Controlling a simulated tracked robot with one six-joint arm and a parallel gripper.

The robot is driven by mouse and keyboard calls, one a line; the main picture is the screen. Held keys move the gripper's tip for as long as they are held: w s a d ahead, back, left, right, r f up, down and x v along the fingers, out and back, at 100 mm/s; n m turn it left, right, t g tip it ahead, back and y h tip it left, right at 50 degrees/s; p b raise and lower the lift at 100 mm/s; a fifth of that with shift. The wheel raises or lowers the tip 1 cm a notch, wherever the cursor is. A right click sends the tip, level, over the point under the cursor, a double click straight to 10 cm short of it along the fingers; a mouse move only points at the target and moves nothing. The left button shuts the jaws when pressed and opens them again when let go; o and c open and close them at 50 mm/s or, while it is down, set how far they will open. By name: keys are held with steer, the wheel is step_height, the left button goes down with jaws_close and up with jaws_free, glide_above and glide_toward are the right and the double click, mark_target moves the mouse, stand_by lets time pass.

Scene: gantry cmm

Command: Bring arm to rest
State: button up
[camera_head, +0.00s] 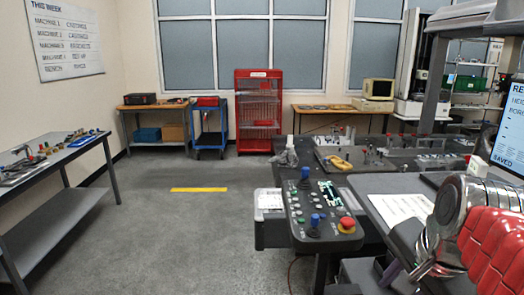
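A silver, rounded metal body with red ribbed panels (490,245) fills the lower right corner, close to the camera. It looks like part of my own arm, but I cannot be sure. It is cut off by the right and bottom edges of the picture.
A control console (318,215) with joysticks and a red stop button stands just left of the silver body. Behind it is a dark machine table (385,182) with fixtures. A workbench (60,160) stands at left. The grey floor between (185,235) is clear.

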steer(key=s+a+f+n, duration=0.4)
steer(key=a+f+n, duration=0.4)
steer(key=n, duration=0.5)
steer(key=shift+s+a+n+t, duration=0.2)
steer(key=shift+n+t, duration=0.2)
steer(key=shift+s, duration=0.1)
